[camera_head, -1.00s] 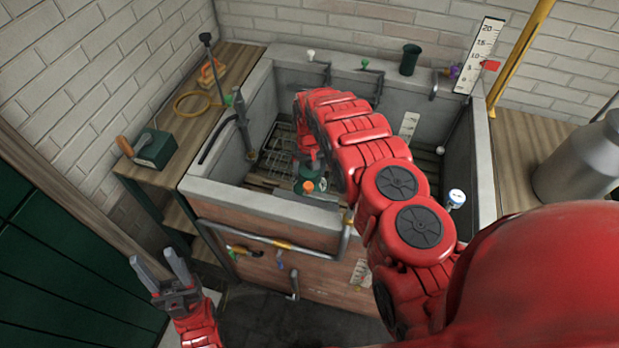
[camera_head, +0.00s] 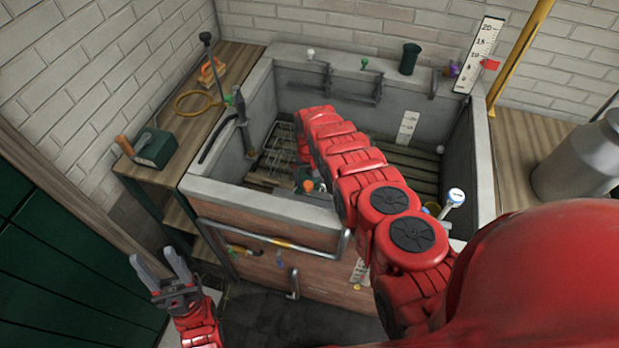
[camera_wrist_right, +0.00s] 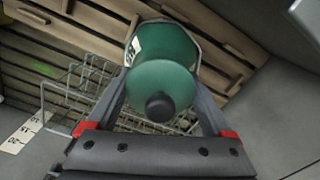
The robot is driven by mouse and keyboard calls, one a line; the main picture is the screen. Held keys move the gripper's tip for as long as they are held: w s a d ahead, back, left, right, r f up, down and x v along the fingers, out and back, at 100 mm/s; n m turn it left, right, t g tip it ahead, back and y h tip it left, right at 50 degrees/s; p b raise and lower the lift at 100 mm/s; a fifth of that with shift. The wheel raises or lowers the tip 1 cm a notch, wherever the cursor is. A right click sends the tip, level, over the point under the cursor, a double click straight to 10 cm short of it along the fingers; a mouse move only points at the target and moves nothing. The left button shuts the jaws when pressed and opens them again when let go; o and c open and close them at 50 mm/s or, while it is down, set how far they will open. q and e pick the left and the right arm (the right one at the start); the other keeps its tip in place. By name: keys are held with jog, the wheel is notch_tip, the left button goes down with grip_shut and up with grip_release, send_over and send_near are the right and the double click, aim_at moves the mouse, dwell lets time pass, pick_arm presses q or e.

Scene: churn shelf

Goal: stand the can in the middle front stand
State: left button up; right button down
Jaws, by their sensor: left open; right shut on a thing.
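A green can (camera_wrist_right: 165,48) with a rounded end and a dark knob fills the middle of the right wrist view. My right gripper (camera_wrist_right: 162,65) is shut on it, one finger on each side. A wire rack (camera_wrist_right: 90,92) lies beyond the can, over wooden slats; I cannot tell which stand is the middle front one. In the head view a wire rack (camera_head: 284,143) shows at the left inside the tank. My right arm hides the right gripper there. An orange-topped thing (camera_head: 308,186) shows beside the arm. My left gripper (camera_head: 160,268) is open and empty, outside the tank.
The grey tank (camera_head: 265,203) has a pipe rail (camera_head: 270,240) on its front. A left bench (camera_head: 185,130) holds a green box (camera_head: 155,149) and a yellow ring (camera_head: 193,103). A metal churn (camera_head: 580,160) stands at the right. The slatted tank floor is partly clear.

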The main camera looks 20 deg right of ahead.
grip_release()
jog(key=shift+r, duration=0.15)
jog(key=shift+r, duration=0.2)
notch_tip(320, 180, up, 3)
jog(key=shift+f+p, duration=0.1)
jog(key=shift+p, duration=0.2)
notch_tip(320, 180, up, 7)
jog(key=b, duration=0.3)
jog(key=shift+w, duration=0.1)
jog(key=shift+r, duration=0.8)
